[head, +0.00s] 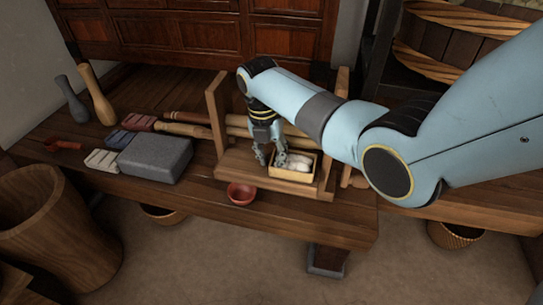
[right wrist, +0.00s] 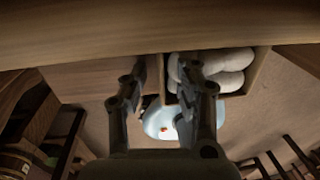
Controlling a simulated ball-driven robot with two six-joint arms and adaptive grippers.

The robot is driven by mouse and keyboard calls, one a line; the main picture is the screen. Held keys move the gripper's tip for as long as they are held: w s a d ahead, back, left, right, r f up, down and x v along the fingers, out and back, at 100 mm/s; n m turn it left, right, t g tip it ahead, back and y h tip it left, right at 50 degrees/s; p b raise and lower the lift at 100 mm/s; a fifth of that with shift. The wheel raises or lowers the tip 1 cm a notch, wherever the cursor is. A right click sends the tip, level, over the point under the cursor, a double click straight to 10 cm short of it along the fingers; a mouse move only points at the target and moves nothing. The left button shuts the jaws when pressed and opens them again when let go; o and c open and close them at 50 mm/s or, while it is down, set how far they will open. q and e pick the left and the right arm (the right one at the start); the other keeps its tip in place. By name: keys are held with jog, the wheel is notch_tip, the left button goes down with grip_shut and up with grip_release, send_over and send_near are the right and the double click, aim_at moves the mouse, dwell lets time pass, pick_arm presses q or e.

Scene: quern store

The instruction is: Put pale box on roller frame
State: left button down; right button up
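The pale box (head: 292,174) is a small open box with rounded white things inside. In the head view it appears to rest on the lower board of the wooden roller frame (head: 236,164), at its right end near an upright. My right gripper (head: 270,158) points down at the box's left end. In the right wrist view the box (right wrist: 259,68) is at the upper right, and my right gripper's fingers (right wrist: 165,97) are apart, with the box's near wall seen between them. Contact with the wall cannot be made out. My left gripper is not in view.
A red bowl (head: 241,193) stands in front of the frame. A grey block (head: 155,157) and several small bars lie left on the bench (head: 330,222). Wooden rods (head: 190,129) lie behind. A wooden tub (head: 58,226) stands at the lower left.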

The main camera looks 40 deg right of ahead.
jog(key=shift+r, duration=0.1)
